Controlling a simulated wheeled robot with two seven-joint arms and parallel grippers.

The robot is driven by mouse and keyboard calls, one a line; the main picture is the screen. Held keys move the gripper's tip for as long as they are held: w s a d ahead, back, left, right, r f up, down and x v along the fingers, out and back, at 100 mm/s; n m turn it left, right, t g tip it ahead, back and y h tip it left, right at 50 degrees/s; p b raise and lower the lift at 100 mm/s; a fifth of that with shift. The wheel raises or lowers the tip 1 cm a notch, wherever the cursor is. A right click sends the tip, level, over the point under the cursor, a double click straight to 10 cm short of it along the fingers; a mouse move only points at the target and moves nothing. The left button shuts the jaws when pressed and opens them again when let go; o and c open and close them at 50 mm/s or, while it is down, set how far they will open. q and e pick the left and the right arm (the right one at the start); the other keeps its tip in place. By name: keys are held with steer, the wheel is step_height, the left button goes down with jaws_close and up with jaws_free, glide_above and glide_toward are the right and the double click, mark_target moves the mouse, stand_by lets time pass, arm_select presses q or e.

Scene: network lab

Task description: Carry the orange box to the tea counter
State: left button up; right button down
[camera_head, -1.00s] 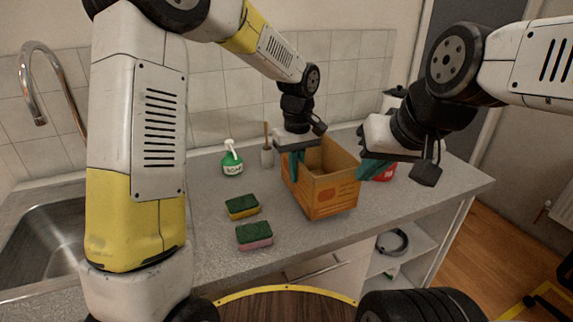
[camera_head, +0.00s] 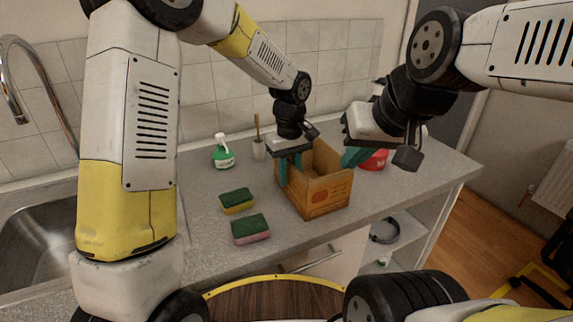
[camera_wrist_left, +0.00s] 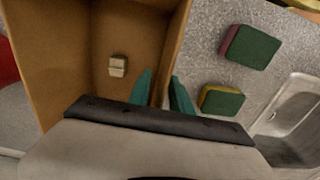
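The orange box (camera_head: 324,196) stands open-topped on the grey counter, right of the sponges. My left gripper (camera_head: 288,170) is at its left wall. In the left wrist view its teal fingers (camera_wrist_left: 163,90) straddle the wall of the box (camera_wrist_left: 90,30), one inside and one outside, with a small gap showing beside the wall. A small pale patch or item (camera_wrist_left: 117,67) shows inside the box. I cannot identify a separate tea counter.
Two green-topped sponges (camera_head: 237,200) (camera_head: 250,229) lie left of the box on the counter (camera_head: 205,235). A green soap bottle (camera_head: 223,155) and a brush holder (camera_head: 259,149) stand behind. A red item (camera_head: 375,160) is right of the box. The sink (camera_head: 38,240) is at left.

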arm_select(q)
step_height(320, 180, up, 11)
steer(key=shift+r, duration=0.1)
steer(key=s+a+r+m+t+h, duration=0.1)
steer(key=s+a+r+t, duration=0.1)
steer(key=s+a+r, duration=0.3)
steer(key=s+a+r+m+t, duration=0.1)
steer(key=s+a+r, duration=0.25)
steer(key=a, duration=0.35)
steer(key=s+a+f+m+t+h, duration=0.1)
steer(key=s+a+f+m+t, duration=0.1)
steer(key=s+a, duration=0.4)
steer(key=s+m+t, duration=0.1)
steer(key=s, duration=0.3)
steer(key=shift+s+a+f, duration=0.2)
steer(key=shift+s+a, duration=0.1)
steer(key=shift+s, duration=0.05)
